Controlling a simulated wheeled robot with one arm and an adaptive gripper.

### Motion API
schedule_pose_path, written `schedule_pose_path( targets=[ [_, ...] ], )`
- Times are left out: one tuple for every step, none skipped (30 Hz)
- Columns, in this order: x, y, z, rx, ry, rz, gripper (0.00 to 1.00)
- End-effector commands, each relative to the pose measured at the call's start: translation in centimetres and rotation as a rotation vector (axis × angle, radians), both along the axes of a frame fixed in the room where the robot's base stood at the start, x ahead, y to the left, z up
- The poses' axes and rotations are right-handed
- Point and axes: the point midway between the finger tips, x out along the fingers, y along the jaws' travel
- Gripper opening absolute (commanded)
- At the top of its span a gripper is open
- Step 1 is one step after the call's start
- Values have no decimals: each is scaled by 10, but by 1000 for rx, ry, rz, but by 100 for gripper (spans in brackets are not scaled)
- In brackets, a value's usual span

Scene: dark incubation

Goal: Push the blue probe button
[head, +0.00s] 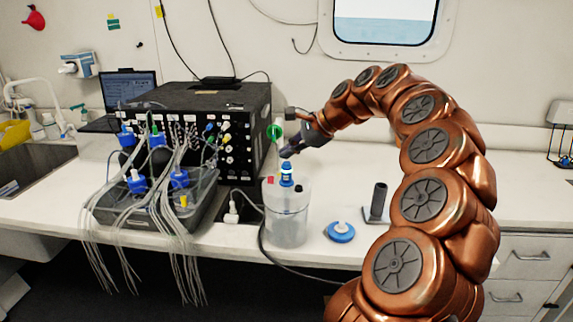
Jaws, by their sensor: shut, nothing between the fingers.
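A blue probe (287,172) stands upright in the top of a translucent white container (286,215) on the bench. It has a blue cap at its top, which I take for the button. My gripper (288,153) is shut and empty, pointing down and left, with its tips just above the cap. I cannot tell whether the tips touch it.
A black instrument box (240,110) stands behind, left of the container. A grey tray (150,205) with blue-capped bottles and many tubes is at the left. A blue-and-white round piece (340,231) and a dark stand (377,203) are right of the container.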

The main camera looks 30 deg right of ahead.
Motion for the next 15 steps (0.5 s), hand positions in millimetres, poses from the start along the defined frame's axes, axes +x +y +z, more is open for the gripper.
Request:
schedule_pose_path(
  targets=[
    [0, 0, -2, 0, 0, 0, 0],
    [0, 0, -3, 0, 1, 1, 0],
    [0, 0, -4, 1, 1, 0, 0],
    [0, 0, -6, 1, 1, 0, 0],
    [0, 0, -7, 1, 1, 0, 0],
    [0, 0, -8, 1, 1, 0, 0],
    [0, 0, -8, 0, 1, 1, 0],
    [0, 0, -9, 0, 0, 0, 0],
    [0, 0, -9, 0, 0, 0, 0],
    [0, 0, -9, 0, 0, 0, 0],
    [0, 0, -8, 0, 0, 0, 0],
    [0, 0, -8, 0, 0, 0, 0],
    [0, 0, -8, 0, 0, 0, 0],
    [0, 0, -8, 0, 0, 0, 0],
    [0, 0, -8, 0, 0, 0, 0]
  ],
)
